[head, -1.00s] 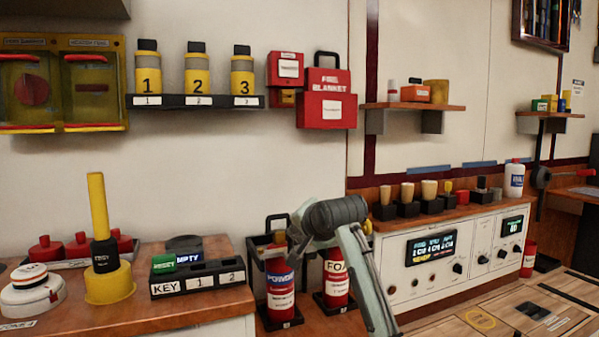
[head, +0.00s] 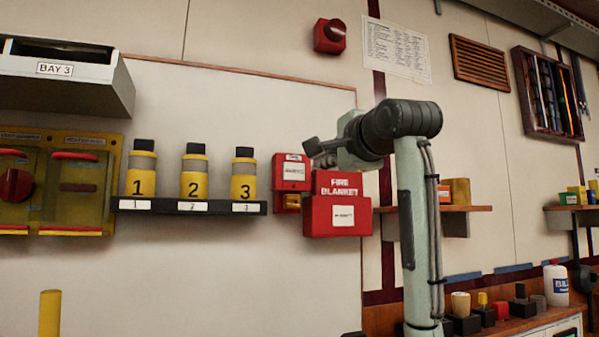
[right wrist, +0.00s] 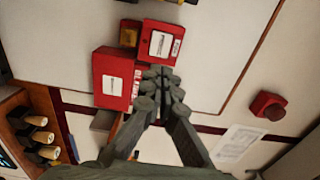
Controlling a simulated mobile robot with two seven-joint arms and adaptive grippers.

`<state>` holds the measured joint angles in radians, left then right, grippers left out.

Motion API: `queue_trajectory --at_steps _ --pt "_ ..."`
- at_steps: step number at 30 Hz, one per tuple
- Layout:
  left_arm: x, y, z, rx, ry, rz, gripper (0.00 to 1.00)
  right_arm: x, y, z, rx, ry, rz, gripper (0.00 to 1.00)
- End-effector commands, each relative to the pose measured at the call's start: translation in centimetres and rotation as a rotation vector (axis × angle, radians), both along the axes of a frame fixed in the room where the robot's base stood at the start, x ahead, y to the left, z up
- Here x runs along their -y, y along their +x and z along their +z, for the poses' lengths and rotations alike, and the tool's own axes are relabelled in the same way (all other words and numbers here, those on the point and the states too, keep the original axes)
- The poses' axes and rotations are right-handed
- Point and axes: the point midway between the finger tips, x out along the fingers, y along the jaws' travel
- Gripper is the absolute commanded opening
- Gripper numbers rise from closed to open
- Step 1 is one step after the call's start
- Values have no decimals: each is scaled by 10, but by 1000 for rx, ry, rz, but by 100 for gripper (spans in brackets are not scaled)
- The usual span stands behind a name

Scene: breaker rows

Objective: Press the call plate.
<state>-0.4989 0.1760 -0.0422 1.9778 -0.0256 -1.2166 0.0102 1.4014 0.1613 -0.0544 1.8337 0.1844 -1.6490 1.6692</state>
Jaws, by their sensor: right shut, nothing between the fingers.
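A small red wall box with a white label plate (head: 292,172), the likeliest call plate, hangs left of the fire blanket box; its lettering is too small to read. It also shows in the right wrist view (right wrist: 153,30). My right gripper (head: 310,150) is shut and empty, raised in front of the wall near the top right of this box. In the right wrist view its fingertips (right wrist: 162,76) overlap the lower edge of the box; I cannot tell whether they touch it. My left gripper is not in view.
The red fire blanket box (head: 338,215) is close below my right gripper. A shelf with numbered yellow canisters (head: 190,207) is to the left. A red box with a round knob (head: 330,36) and a paper notice (head: 397,50) are higher up. Bare wall lies between.

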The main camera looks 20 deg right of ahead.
Motion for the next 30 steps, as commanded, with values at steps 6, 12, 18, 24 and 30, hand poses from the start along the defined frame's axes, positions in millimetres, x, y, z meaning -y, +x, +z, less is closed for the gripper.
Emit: queue_trajectory --at_steps 6,12,18,24,30 --pt "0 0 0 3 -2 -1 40 0 14 0 -3 -1 -1 0" --pt "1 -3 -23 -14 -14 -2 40 -1 52 1 -6 -2 -1 0" --pt "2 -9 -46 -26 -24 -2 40 -3 96 2 -5 -1 -1 0" --pt "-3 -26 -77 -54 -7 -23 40 -4 124 1 -2 -2 -1 0" --pt "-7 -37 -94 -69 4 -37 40 -4 138 0 -2 -1 -1 0"
